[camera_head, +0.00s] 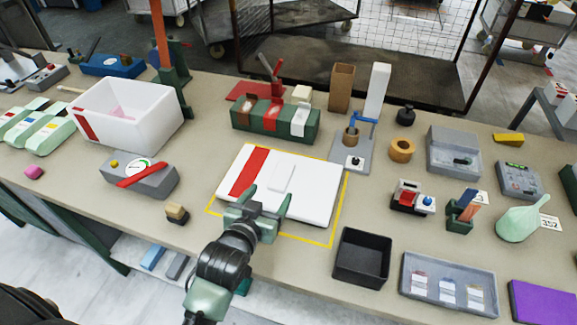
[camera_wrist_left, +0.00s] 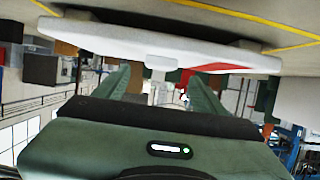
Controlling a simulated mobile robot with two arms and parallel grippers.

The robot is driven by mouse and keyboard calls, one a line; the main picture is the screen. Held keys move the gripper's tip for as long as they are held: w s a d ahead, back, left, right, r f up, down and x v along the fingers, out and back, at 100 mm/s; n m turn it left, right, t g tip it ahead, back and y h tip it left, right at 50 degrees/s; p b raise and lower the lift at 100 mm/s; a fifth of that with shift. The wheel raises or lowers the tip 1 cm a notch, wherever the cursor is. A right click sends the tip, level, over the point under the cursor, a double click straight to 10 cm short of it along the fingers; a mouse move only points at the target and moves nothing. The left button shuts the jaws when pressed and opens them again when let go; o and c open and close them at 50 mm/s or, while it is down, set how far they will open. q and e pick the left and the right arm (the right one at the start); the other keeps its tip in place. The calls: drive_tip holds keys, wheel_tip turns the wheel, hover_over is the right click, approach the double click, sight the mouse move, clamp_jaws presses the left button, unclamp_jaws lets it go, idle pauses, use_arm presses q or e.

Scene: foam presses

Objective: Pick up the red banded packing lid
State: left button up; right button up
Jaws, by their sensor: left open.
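The packing lid (camera_head: 315,195) is a white slab with a red band near its left end and a raised white grip (camera_head: 281,177) in its middle. It lies flat on the bench inside a yellow taped outline. My left gripper (camera_head: 267,198) is open at the lid's near edge, and its fingers point toward the grip. In the left wrist view, which looks upside down, the lid (camera_wrist_left: 130,42) spans the top with part of its red band at right. The fingers (camera_wrist_left: 160,84) are apart with nothing clearly held between them. My right gripper is not in view.
A white open box (camera_head: 150,125) with a red stripe stands at left. A green block rack (camera_head: 262,132) stands behind the lid. A black tray (camera_head: 361,262) and a grey tray (camera_head: 410,284) lie at right. A grey gauge device (camera_head: 150,187) sits left of the lid.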

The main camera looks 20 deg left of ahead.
sight(281, 174)
use_arm(q)
drive_tip(key=shift+w, duration=0.75)
drive_tip(key=shift+r+p+x, duration=0.2)
drive_tip(key=shift+p+x, duration=0.4)
drive_tip(key=shift+x, duration=0.4)
drive_tip(key=x, duration=0.4)
drive_tip(key=shift+w+p, duration=0.1)
drive_tip(key=shift+p, duration=0.3)
drive_tip(key=c, duration=1.2)
drive_tip(key=shift+c, duration=1.1)
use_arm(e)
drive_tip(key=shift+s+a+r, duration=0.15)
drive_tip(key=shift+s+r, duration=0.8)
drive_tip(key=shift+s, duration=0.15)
use_arm(q)
drive_tip(key=shift+r, duration=0.1)
